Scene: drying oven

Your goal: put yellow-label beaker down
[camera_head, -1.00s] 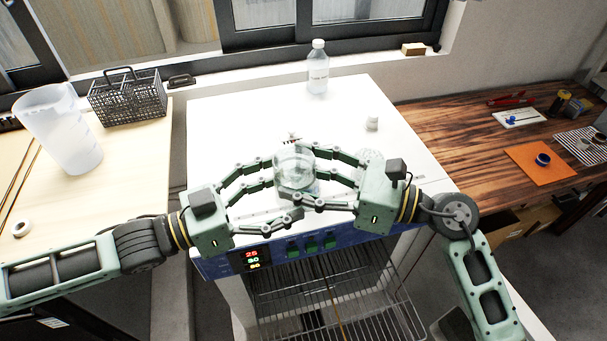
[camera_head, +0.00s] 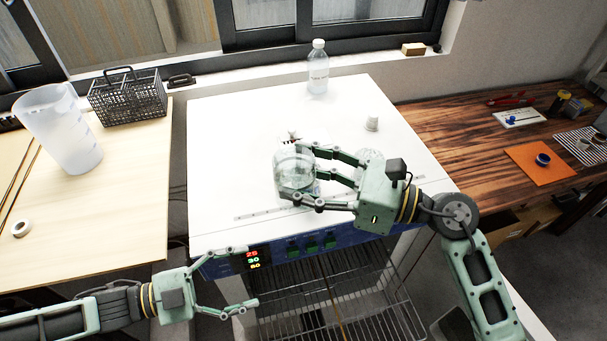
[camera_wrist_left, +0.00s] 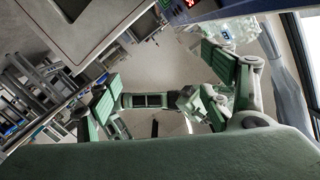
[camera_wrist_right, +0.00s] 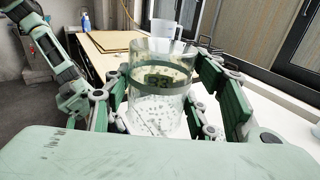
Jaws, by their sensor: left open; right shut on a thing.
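A clear glass beaker (camera_head: 294,163) is between the fingers of my right gripper (camera_head: 291,174), which is shut on it, over the white top of the drying oven (camera_head: 230,130). The beaker also shows upright in the right wrist view (camera_wrist_right: 160,75), with a greenish-yellow band across it. I cannot tell whether its base touches the oven top. No label can be read. A second piece of glassware (camera_head: 370,157) is partly hidden behind my right gripper. My left gripper (camera_head: 245,277) is open and empty, low in front of the oven's left front edge.
A plastic jug (camera_head: 62,130) and wire basket (camera_head: 130,100) stand on the left table. The left part of the oven top is clear.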

